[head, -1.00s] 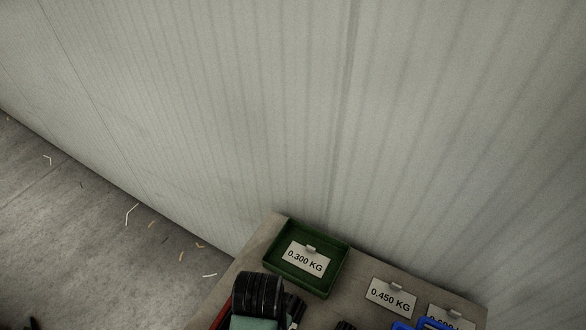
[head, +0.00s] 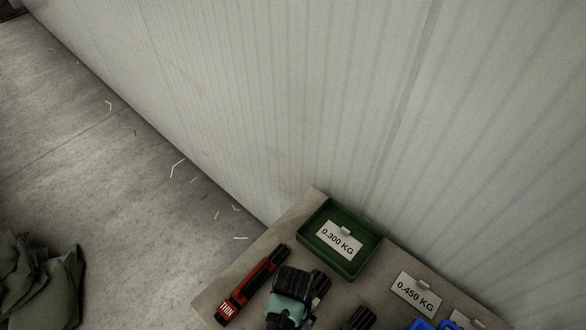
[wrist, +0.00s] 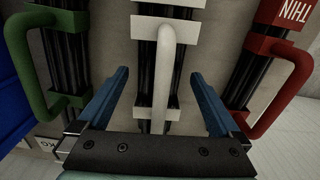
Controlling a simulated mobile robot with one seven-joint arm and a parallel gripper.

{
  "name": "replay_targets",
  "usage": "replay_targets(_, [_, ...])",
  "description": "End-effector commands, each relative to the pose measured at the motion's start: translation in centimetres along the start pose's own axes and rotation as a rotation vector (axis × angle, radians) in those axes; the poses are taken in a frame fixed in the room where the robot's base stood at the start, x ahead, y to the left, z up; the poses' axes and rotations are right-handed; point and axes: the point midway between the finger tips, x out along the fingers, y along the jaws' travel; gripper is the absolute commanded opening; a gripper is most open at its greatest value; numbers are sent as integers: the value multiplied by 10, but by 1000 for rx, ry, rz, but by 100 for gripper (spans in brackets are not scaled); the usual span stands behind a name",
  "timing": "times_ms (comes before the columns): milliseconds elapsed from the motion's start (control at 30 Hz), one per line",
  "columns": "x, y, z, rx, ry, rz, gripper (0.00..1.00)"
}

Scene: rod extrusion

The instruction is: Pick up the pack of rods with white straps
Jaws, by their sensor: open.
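The pack of black rods with white straps (wrist: 150,28) is in the middle of the wrist view, with a white handle. My gripper (wrist: 160,72) is open, with one blue finger on each side of this pack and its handle. I cannot tell how far above the pack the fingers are. In the head view my gripper (head: 290,297) is over the table, and the white-strapped pack is mostly hidden there.
A red-strapped pack marked THIN (head: 230,305) lies left of my gripper, and a green-strapped pack (head: 360,318) lies right. A green tray (head: 375,240) labelled 0.300 KG stands at the table's back corner by the wall. A 0.450 KG card (head: 416,295) and blue handles are at right.

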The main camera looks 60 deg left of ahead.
Motion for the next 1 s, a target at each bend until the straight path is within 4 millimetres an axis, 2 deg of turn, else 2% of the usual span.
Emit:
replay_targets(133, [13,0,1,0,-2,0,100])
replay_targets(400, [14,0,0,1,0,-1,98])
replay_targets(900, [14,0,1,0,-1,0,8])
replay_targets(967, [14,0,1,0,-1,0,0])
replay_targets(1000, [14,0,1,0,-1,0,0])
